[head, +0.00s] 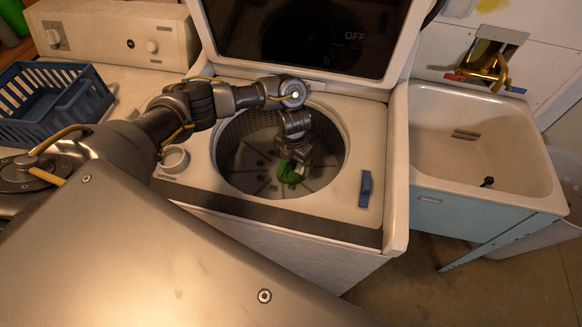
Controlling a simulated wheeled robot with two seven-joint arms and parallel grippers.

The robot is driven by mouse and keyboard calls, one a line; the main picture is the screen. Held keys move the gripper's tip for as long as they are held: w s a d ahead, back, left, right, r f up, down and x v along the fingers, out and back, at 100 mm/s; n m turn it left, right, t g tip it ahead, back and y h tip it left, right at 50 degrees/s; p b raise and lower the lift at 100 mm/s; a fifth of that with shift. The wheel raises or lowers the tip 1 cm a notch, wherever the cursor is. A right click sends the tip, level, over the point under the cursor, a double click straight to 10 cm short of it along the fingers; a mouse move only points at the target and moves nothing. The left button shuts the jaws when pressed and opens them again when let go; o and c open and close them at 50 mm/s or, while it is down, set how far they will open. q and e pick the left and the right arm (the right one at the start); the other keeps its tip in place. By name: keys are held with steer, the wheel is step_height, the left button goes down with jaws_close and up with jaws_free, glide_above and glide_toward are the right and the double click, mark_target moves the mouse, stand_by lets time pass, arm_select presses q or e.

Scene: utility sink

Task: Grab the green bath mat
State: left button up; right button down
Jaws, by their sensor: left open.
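The green bath mat (290,173) is a small, crumpled green bundle inside the drum of the open top-loading washer (300,217). My left arm reaches in from the left over the washer's rim. My left gripper (296,166) points down into the drum, right at the mat. It is open, with the mat at its fingertips. The gripper hides part of the mat, and I cannot tell whether the fingers touch it. My right gripper is not in view.
The washer's raised lid (310,35) stands behind the drum. A blue basket (50,100) sits at the left. A white sink (480,150) with a brass faucet (490,68) stands at the right. A blue object (365,188) lies on the washer's top, right of the drum.

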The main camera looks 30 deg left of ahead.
mark_target(294, 165)
arm_select(q)
steer(key=f, duration=0.3)
steer(key=shift+w+f, duration=0.15)
steer(key=shift+w, duration=0.05)
steer(key=c, duration=0.9)
